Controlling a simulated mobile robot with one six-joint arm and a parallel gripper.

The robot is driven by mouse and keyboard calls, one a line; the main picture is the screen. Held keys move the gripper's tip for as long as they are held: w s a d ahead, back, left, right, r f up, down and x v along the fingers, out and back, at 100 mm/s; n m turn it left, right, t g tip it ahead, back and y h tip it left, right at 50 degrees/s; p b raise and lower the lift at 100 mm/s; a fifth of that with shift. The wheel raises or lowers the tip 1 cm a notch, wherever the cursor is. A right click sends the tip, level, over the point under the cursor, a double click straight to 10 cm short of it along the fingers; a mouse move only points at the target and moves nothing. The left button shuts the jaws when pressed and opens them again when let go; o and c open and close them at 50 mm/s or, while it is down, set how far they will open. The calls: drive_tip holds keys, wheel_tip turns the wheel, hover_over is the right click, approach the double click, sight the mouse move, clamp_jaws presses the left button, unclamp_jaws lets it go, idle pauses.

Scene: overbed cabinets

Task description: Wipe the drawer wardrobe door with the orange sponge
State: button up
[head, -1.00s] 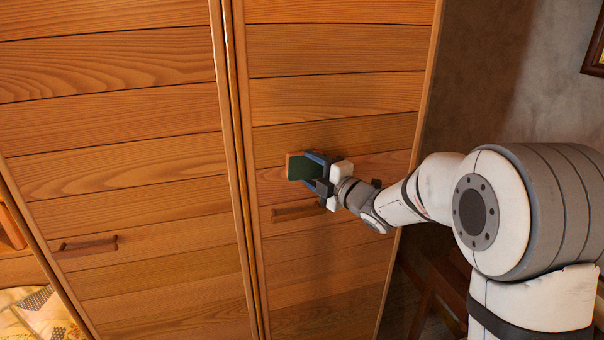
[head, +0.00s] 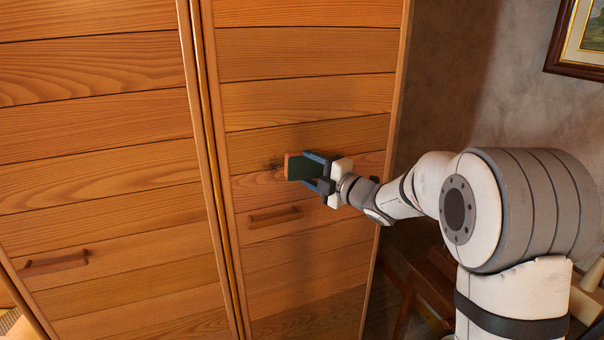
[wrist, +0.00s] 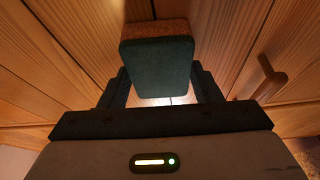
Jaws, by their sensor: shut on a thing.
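My gripper (head: 318,172) is shut on the sponge (head: 299,169), which has a dark green side and an orange-brown side. In the wrist view the sponge (wrist: 157,58) sits between the two fingers, its orange side facing away from my gripper. The wooden wardrobe door (head: 305,100) has horizontal planks. The sponge is in front of this door, above its handle (head: 275,217); I cannot tell if it touches. A dark smudge (head: 273,164) shows on the door just left of the sponge. The handle also shows in the wrist view (wrist: 269,77).
A second wooden door (head: 100,130) with its own handle (head: 55,262) stands to the left, past a vertical gap. A framed picture (head: 580,45) hangs on the grey wall at right. Wooden furniture (head: 435,290) stands low behind my arm.

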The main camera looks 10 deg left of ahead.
drive_tip(key=shift+a, duration=0.1)
drive_tip(key=shift+s+a+b, duration=1)
drive_tip(key=shift+a+b, duration=0.35)
drive_tip(key=shift+a, duration=0.25)
drive_tip(key=shift+s+a+b, duration=1.05)
drive_tip(key=shift+a+b, duration=0.35)
drive_tip(key=shift+a, duration=0.25)
drive_tip(key=shift+s+a+b, duration=1)
drive_tip(key=shift+a+b, duration=0.35)
drive_tip(key=shift+a, duration=0.25)
drive_tip(key=shift+w+d+r, duration=0.1)
drive_tip(key=shift+w+d, duration=0.05)
drive_tip(key=shift+d, duration=0.15)
drive_tip(key=shift+w+d+p, duration=0.25)
drive_tip(key=shift+w+d, duration=0.65)
drive_tip(key=shift+d, duration=0.55)
drive_tip(key=shift+w+d+p, duration=0.3)
drive_tip(key=shift+w+d, duration=0.6)
drive_tip(key=shift+d, duration=0.5)
drive_tip(key=shift+w+d+p, duration=0.25)
drive_tip(key=shift+w+d, duration=0.65)
drive_tip(key=shift+d, duration=0.55)
drive_tip(key=shift+w+d, duration=0.15)
drive_tip(key=shift+d, duration=0.2)
drive_tip(key=shift+b, duration=0.3)
